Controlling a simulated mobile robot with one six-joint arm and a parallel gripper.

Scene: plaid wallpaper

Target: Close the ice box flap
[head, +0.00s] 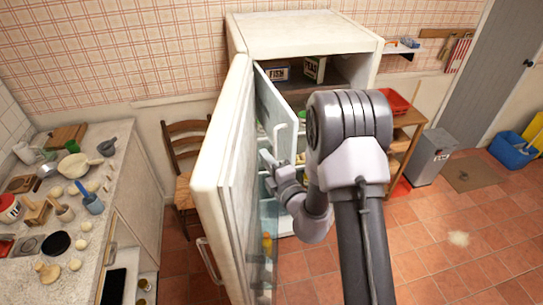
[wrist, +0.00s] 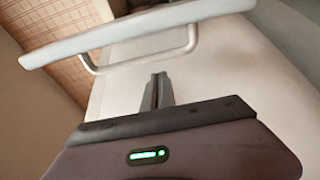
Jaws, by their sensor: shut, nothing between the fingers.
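The ice box flap (head: 272,108) is a pale bluish panel. It stands swung open from the freezer compartment at the top of the fridge, beside the open fridge door (head: 222,150). A white bar handle (head: 279,138) is on its face. My gripper (head: 265,158) is at the flap's lower part, just below the handle; I cannot tell if it touches. In the wrist view the shut, empty fingers (wrist: 157,90) point at a pale surface, with the U-shaped handle (wrist: 145,58) and a light edge strip beyond. My arm hides part of the fridge interior.
A FISH box (head: 278,73) and a PEAS box (head: 314,68) sit in the freezer compartment. A cluttered counter (head: 118,150) and a wooden chair (head: 185,150) are on the left. A grey bin (head: 432,157) stands right.

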